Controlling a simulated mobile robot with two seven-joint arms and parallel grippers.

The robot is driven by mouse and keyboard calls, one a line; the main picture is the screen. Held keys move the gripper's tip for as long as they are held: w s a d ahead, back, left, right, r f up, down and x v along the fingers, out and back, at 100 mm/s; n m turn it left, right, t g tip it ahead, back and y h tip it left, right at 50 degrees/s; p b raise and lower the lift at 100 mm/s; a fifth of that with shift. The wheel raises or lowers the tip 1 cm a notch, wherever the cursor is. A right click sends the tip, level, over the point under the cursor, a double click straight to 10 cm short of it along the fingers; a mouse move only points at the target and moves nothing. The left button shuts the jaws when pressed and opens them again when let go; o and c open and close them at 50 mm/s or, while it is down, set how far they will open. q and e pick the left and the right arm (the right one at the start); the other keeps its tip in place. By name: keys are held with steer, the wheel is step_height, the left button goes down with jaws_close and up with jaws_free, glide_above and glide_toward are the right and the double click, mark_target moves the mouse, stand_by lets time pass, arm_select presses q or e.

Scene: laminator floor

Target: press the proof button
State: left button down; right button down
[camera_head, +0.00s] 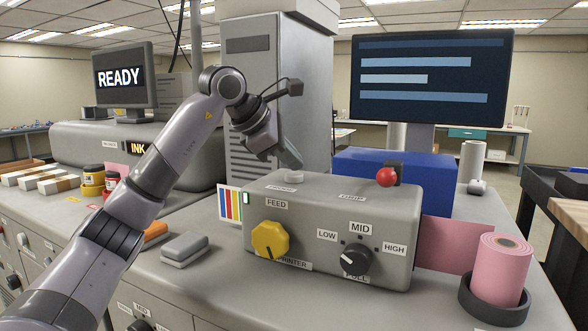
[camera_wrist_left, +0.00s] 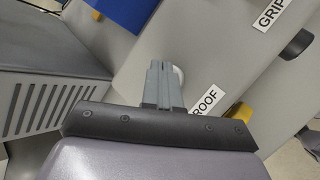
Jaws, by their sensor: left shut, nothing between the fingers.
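The proof button is a pale round button (camera_head: 292,177) on top of the grey control box (camera_head: 330,205), near its back left. It also shows in the left wrist view (camera_wrist_left: 180,76), partly hidden behind my fingers, beside a label reading "ROOF" with its first letter covered. My left gripper (camera_head: 295,162) is shut and empty, its fingers pointing down with the tips right at the button. In the left wrist view the shut fingers (camera_wrist_left: 163,70) overlap the button's edge. I cannot tell whether they touch it. My right gripper is in neither view.
A grey tower (camera_head: 262,90) rises behind my gripper.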

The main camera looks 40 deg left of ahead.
mark_target(291, 174)
arm_select(q)
steer(key=shift+r+p, duration=0.3)
steer(key=shift+r, duration=0.15)
step_height(291, 174, up, 3)
steer(key=shift+f+p, duration=0.2)
steer(key=shift+p, duration=0.3)
steer(key=shift+r, duration=1.2)
